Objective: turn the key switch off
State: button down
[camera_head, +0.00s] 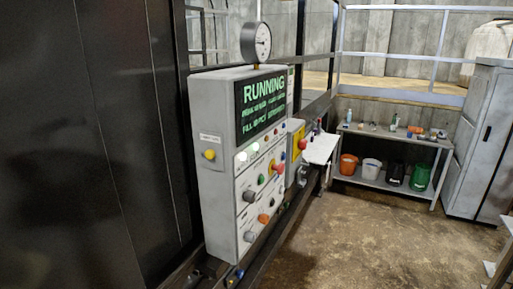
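A grey control box (220,190) stands on the dark machine wall at the left middle. Its screen (262,102) reads RUNNING in green. The front panel carries several knobs and buttons. A grey round knob (249,196) sits at the panel's middle left, and another grey knob (249,236) sits lower down. I cannot tell which control is the key switch, or how it is turned, as the parts are too small. A red mushroom button (277,167) juts from the panel's right part. A yellow button (209,155) is on the near side face. My gripper is not in view.
A round gauge (257,42) tops the box. A smaller box with a yellow front (297,143) and a white shelf (321,149) lie beyond it. A metal table (392,135) with buckets below and a grey cabinet (487,140) stand behind. The brown floor (390,240) is clear.

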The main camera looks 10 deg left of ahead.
aim_at(249, 197)
jog(key=i+l+u, duration=0.1)
jog(key=l+u, duration=1.25)
jog(key=l, duration=0.1)
